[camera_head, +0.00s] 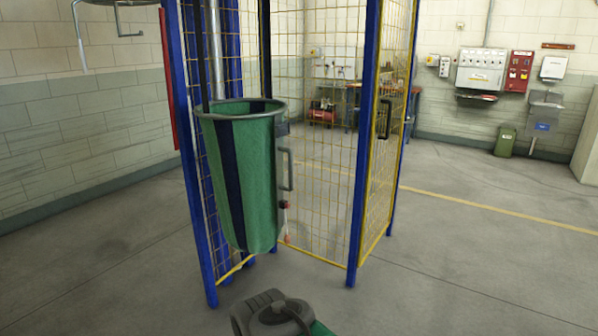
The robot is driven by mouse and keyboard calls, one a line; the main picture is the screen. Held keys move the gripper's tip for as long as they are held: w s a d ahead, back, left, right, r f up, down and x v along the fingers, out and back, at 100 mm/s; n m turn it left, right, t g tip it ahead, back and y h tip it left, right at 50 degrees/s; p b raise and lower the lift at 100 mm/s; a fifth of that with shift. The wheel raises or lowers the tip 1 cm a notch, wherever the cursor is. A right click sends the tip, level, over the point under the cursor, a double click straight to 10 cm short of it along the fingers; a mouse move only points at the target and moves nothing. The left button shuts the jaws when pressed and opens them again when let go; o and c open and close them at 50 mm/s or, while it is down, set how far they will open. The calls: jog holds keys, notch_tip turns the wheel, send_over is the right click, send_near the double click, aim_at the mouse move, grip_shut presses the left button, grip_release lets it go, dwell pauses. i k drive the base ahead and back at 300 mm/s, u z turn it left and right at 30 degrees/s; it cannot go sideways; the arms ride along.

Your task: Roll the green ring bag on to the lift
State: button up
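The green ring bag (247,180) is left of centre in the head view. It is a deep green sling bag with dark vertical stripes, upright and open at the top around a ring rim (242,107). A dark handle (287,169) and a small red part are at its right side. The lift (364,150) appears to be the cage of blue posts and yellow mesh. The bag overlaps the cage's front left side; I cannot tell whether it is inside or in front. A grey and green part of my arm shows at the bottom edge. I cannot make out my gripper's fingers.
A mesh panel with a black handle (385,118) stands at the cage's right. A green bin (505,140) and wall boxes (482,70) are at the back right. A workbench is behind the cage. The floor right of the cage is clear.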

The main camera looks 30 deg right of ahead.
aim_at(244, 137)
jog(key=z, duration=0.9)
jog(key=i, duration=0.65)
jog(key=u, duration=0.85)
